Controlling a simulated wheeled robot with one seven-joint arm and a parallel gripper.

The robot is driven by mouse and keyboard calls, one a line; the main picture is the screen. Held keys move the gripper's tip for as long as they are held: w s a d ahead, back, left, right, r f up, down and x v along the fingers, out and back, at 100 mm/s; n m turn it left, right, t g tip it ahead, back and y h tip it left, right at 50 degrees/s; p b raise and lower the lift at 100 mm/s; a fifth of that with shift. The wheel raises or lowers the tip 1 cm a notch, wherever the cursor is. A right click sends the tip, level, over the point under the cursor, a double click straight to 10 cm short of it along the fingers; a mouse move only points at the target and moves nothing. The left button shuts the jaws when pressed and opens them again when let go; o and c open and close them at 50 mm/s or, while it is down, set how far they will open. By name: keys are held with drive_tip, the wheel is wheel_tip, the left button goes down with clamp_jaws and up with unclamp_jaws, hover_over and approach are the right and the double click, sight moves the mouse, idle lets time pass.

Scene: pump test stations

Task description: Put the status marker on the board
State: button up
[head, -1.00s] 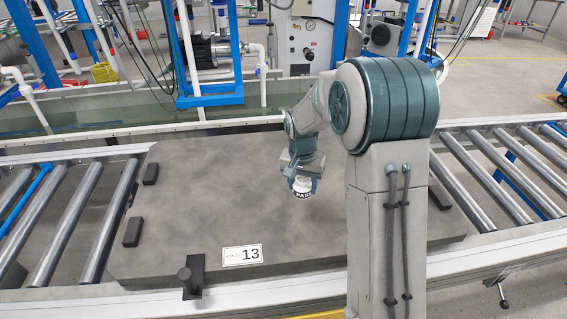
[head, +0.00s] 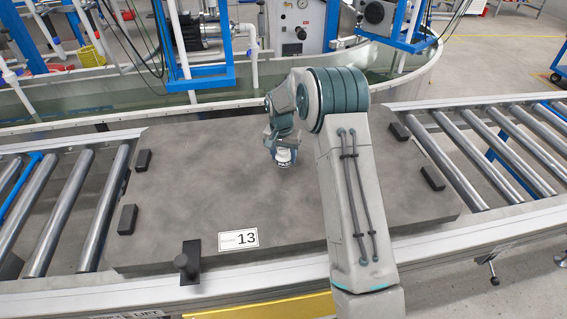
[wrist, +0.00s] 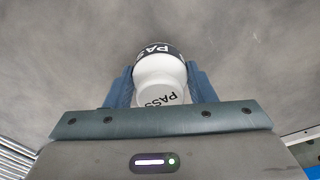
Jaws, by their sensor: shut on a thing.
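The status marker (wrist: 160,72) is a white rounded piece with a black band and the word PASS on it. In the wrist view it sits between the two blue fingers of my gripper (wrist: 160,86), which is shut on it. In the head view the marker (head: 285,157) hangs from my gripper (head: 284,148) over the grey board (head: 200,190). The board is a large dark slab lying across the conveyor. I cannot tell whether the marker touches the board.
A white label reading 13 (head: 238,240) lies at the board's front edge. Small black blocks (head: 127,219) sit at the board's sides. Rollers (head: 72,215) run left and right. The board's left half is clear.

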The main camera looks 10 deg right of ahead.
sight(284, 164)
drive_tip(key=shift+f, duration=2.15)
drive_tip(key=o, duration=1)
drive_tip(key=r, duration=1.2)
drive_tip(key=shift+s+a+r, duration=0.1)
drive_tip(key=shift+s+a, duration=0.2)
drive_tip(key=shift+a, duration=0.05)
drive_tip(key=s+d+r+n, duration=0.1)
drive_tip(key=s+r, duration=0.5)
drive_tip(key=s, duration=0.2)
drive_tip(key=s+d+r+n, duration=0.1)
drive_tip(key=s+r+n, duration=0.1)
drive_tip(key=s+r, duration=0.5)
drive_tip(key=s+f+n+t, duration=0.1)
drive_tip(key=s+n, duration=0.1)
drive_tip(key=s, duration=1.9)
drive_tip(key=shift+s+d+f+t+y, duration=0.25)
drive_tip(key=shift+s+f+t+y, duration=0.05)
drive_tip(key=shift+s+f+y, duration=0.1)
